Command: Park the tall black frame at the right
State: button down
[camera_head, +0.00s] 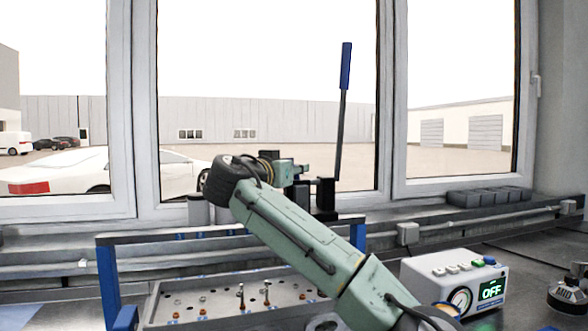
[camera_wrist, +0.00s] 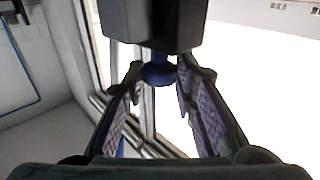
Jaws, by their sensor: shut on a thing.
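The tall black frame (camera_head: 325,194) stands upright behind the end of my arm in the head view. A thin dark lever with a blue grip (camera_head: 346,66) rises from it in front of the window. My arm hides much of its lower part. My gripper (camera_head: 303,168) is beside its upper part. In the wrist view, a dark block (camera_wrist: 155,22) fills the top, and a blue rounded piece (camera_wrist: 158,72) sits below it between the fingertips of my gripper (camera_wrist: 160,80). The fingers are shut on this part, though the exact contact is hard to see.
A grey tray (camera_head: 215,320) with small parts lies under a blue-posted rack (camera_head: 108,285). A white control box reading OFF (camera_head: 455,278) stands at the right, with a round metal part (camera_head: 568,297) beyond it. Grey bins (camera_head: 490,196) line the sill. Dark bench surface shows behind the box.

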aim_at(339, 166)
jog(key=shift+r+b, duration=0.15)
jog(key=shift+b, duration=0.35)
jog(key=shift+w+r+b, duration=0.1)
jog(key=shift+r+b, duration=0.1)
jog(key=shift+b, duration=0.2)
jog(key=shift+w+d+b, duration=0.15)
jog(key=shift+d+b, duration=0.15)
jog(key=shift+d, duration=0.1)
jog(key=w+d+f, duration=0.1)
jog(key=w+d, duration=0.2)
jog(key=d, duration=0.6)
jog(key=shift+d, duration=0.2)
jog(key=c, duration=1.8)
grip_release()
jog(key=shift+f, duration=0.2)
jog(key=o, duration=0.5)
jog(key=shift+s+r, duration=0.15)
jog(key=shift+r, duration=0.05)
jog(key=shift+a, duration=0.1)
jog(key=shift+a+r, duration=0.1)
